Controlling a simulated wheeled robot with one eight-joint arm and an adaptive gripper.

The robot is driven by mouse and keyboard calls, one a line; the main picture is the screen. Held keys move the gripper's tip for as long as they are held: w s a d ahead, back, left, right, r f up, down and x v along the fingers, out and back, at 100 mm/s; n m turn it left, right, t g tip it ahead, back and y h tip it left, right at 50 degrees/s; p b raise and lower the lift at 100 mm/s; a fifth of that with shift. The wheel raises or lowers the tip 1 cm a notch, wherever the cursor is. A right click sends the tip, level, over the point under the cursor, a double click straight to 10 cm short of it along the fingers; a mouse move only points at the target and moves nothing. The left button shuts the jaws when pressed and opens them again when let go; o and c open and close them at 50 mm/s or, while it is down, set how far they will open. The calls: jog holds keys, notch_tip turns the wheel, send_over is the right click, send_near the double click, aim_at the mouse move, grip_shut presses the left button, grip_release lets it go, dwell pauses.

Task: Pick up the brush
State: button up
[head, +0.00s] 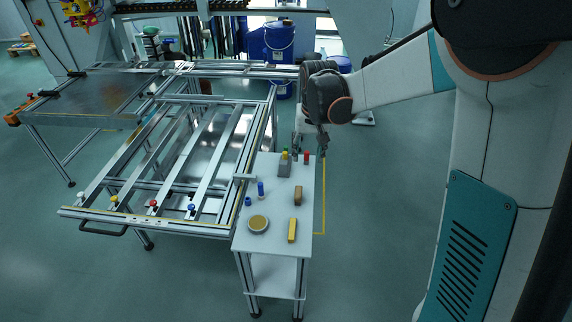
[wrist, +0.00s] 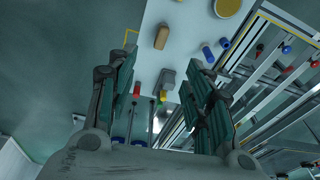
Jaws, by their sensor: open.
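No object is plainly recognisable as a brush. The likeliest is a small brown block-like item (head: 298,195) on the right side of the narrow white side table (head: 270,245); it also shows in the wrist view (wrist: 161,36), beyond my fingertips. A yellow bar (head: 292,230) lies nearer the table's front edge. My gripper (head: 310,140) is above the table's far end, fingers pointing down. In the wrist view my gripper (wrist: 158,70) is open and empty, its fingers spread either side of a grey block (wrist: 167,78). The brown item's underside is hidden.
A round yellow-topped tin (head: 258,223), a blue bottle (head: 261,188) and a small blue piece (head: 248,201) are on the table's left half. A red-topped item (head: 306,157) stands at the far end. A metal frame fixture (head: 185,160) adjoins at left; floor at right is clear.

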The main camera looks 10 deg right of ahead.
jog(key=m+g+p, duration=0.1)
jog(key=g, duration=0.1)
send_over(298, 191)
notch_tip(298, 191, down, 13)
jog(key=f, duration=0.2)
jog(key=f+b, duration=0.1)
jog(key=f, duration=0.2)
jog(key=f+b, duration=0.1)
jog(key=f, duration=0.2)
jog(key=shift+d+f, duration=0.2)
jog(key=shift+d, duration=0.15)
jog(key=f+b, duration=0.2)
jog(key=f, duration=0.1)
jog(key=f+b, duration=0.1)
jog(key=f, duration=0.1)
jog(key=shift+w+a+f, duration=0.1)
jog(key=shift+a, duration=0.15)
grip_shut()
